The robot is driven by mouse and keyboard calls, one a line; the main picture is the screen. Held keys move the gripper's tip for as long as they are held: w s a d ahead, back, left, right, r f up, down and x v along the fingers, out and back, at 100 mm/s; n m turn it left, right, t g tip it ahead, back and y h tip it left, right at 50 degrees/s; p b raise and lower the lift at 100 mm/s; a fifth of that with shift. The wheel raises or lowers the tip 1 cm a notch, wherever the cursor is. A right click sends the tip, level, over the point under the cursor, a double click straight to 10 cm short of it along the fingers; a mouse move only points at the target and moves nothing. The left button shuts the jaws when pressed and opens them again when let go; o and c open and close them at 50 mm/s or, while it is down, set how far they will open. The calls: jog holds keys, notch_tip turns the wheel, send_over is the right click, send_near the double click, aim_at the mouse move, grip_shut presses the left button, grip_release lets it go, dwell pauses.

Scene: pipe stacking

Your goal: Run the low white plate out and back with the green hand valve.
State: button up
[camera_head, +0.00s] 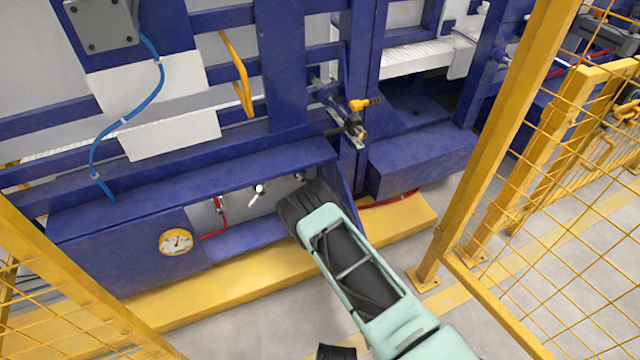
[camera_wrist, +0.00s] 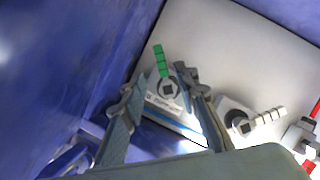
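The low white plate (camera_head: 170,135) hangs tilted on the blue machine frame, left of centre in the head view. The green hand valve (camera_wrist: 159,62) shows in the wrist view on a pale panel, its green handle pointing up and slightly left. My gripper (camera_wrist: 161,82) is open, with one finger on each side of the valve's lower part. I cannot tell whether the fingers touch it. In the head view my arm reaches into the recess under the blue frame, and the fingertips and green valve are hidden there.
A white-handled valve (camera_head: 257,194) sits left of my arm; it is right of my gripper in the wrist view (camera_wrist: 268,118). A red valve (camera_head: 219,204) with a red hose and a gauge (camera_head: 176,241) are further left. Blue walls enclose the recess. Yellow mesh fencing (camera_head: 540,200) stands right.

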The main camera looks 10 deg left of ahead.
jog(key=shift+b+x, duration=2.55)
jog(key=shift+x, duration=2.85)
jog(key=shift+a, duration=0.1)
jog(key=shift+c, duration=0.3)
grip_shut()
